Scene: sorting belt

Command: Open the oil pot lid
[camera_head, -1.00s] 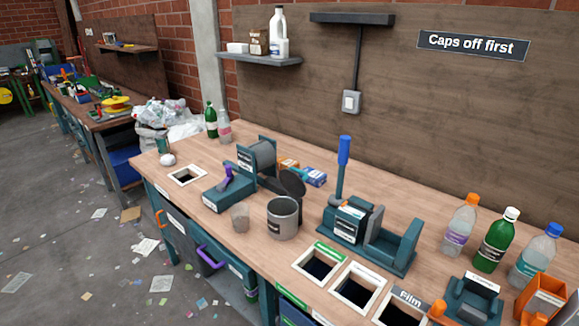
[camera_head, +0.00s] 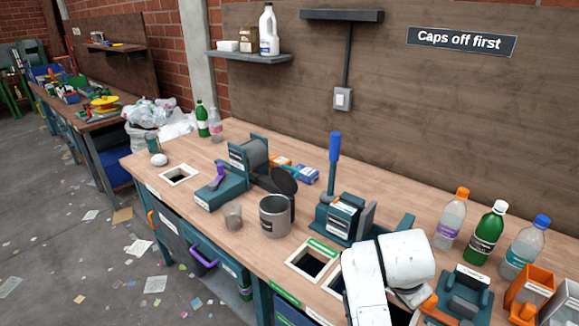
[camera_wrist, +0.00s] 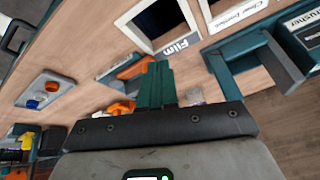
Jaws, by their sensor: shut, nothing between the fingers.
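A grey metal pot (camera_head: 272,217) with a small dark label stands open-topped near the bench's front edge in the head view; the label is too small to read. A dark round disc (camera_head: 284,181) stands tilted up at its back rim and looks like its lid, raised. My gripper (camera_wrist: 155,85) shows in the wrist view as dark green fingers, shut and empty, over the bench. The pot is not in the wrist view. In the head view my white arm is at the lower right, well right of the pot, and hides the fingers.
A clear cup (camera_head: 233,216) stands just left of the pot. A press with a blue-gripped lever (camera_head: 335,149) stands to its right. Square bench openings (camera_head: 312,246) lie right of the pot. Several bottles (camera_head: 487,232) stand at the right. A purple-handled device (camera_head: 222,190) stands behind the cup.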

